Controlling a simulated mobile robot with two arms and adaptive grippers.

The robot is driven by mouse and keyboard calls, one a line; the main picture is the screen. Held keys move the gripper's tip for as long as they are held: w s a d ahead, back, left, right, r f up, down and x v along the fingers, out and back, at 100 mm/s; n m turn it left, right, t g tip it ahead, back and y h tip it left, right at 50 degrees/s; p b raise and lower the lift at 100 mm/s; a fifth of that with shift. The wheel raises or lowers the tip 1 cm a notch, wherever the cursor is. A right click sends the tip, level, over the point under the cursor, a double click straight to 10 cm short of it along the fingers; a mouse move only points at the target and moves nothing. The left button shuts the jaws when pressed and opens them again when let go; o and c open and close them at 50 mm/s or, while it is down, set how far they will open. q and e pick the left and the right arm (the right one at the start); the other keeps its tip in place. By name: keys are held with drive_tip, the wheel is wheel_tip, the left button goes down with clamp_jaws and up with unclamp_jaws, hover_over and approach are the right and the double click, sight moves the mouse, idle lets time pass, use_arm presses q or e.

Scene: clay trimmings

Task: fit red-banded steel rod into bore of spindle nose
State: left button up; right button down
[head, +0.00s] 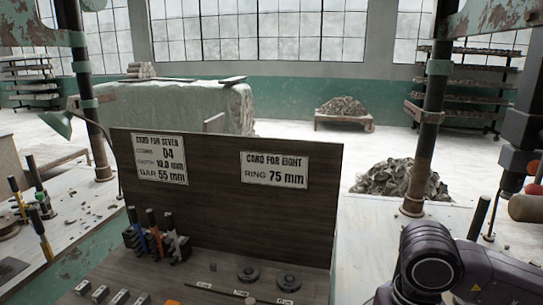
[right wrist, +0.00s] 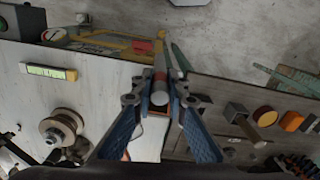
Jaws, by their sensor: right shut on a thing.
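In the right wrist view my right gripper (right wrist: 162,95) has its blue-padded fingers closed on a steel rod (right wrist: 160,76). The rod points away from the camera and shows a reddish part near its far end. The spindle nose cannot be picked out for sure. A round metal spool-like part (right wrist: 62,128) with a stepped face lies left of the gripper, apart from the rod. In the head view my right forearm shows at the lower right, and its gripper is out of frame. My left gripper is in neither view.
A dark upright board (head: 225,195) carries two cards, with a rack of banded tools (head: 155,240) before it. Dark discs (head: 248,273) lie on the bench. In the wrist view, a block with a rod (right wrist: 238,112) and orange round parts (right wrist: 265,116) stand to the right.

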drive_tip(key=shift+s+a+f+n, duration=0.2)
drive_tip(key=shift+s+a+n, duration=0.1)
drive_tip(key=shift+s, duration=0.3)
drive_tip(key=shift+s+a+f+n, duration=0.2)
drive_tip(key=shift+s+a, duration=0.1)
drive_tip(key=shift+s, duration=0.25)
drive_tip(key=shift+f, duration=0.1)
idle(0.4)
